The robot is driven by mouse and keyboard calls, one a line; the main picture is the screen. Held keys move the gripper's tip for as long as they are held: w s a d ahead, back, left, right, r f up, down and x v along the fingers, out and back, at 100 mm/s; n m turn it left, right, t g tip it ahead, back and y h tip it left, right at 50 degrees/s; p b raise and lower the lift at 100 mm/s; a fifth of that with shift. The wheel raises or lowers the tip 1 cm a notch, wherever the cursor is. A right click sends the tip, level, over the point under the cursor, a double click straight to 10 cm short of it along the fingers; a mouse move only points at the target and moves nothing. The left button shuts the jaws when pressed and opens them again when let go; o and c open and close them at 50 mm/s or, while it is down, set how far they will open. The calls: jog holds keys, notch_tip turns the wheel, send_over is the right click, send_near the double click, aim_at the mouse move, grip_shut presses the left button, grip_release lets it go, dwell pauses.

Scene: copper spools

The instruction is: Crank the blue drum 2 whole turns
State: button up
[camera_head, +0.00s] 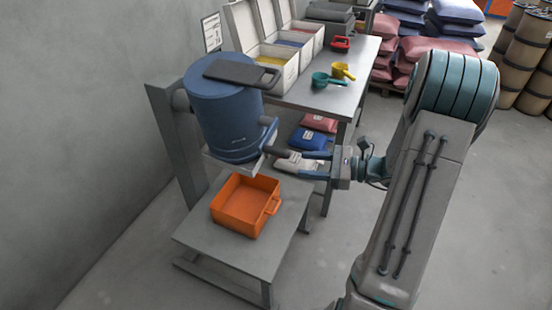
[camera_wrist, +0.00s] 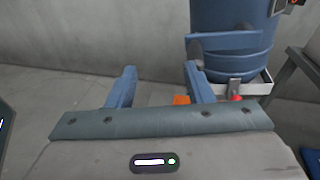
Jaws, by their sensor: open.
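The blue drum (camera_head: 228,120) is mounted on a grey post over a low metal table, with a dark lid on top. It also shows at the upper right of the wrist view (camera_wrist: 235,30). A blue crank arm with a dark grip (camera_head: 277,151) appears at its right side, just left of my gripper. My gripper (camera_head: 303,164) is open beside the drum, its fingers pointing left toward it. In the wrist view my gripper (camera_wrist: 160,82) has its fingers apart with no grip visible between them. Whether a finger touches the crank cannot be told.
An orange bin (camera_head: 245,206) sits on the low table (camera_head: 205,240) below the drum. A higher table (camera_head: 318,93) behind holds open boxes and scoops. Red and blue bags (camera_head: 308,139) lie beneath. A wall stands left; floor at the front right is clear.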

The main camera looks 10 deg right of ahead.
jog(key=w+d+f+m+t, duration=0.2)
jog(key=d+f+m+t, duration=0.1)
jog(key=d, duration=0.1)
jog(key=p, duration=0.1)
send_near(264, 149)
jog(key=x, duration=0.6)
jog(key=shift+w+f, duration=0.4)
jog(key=shift+w, duration=0.1)
grip_shut()
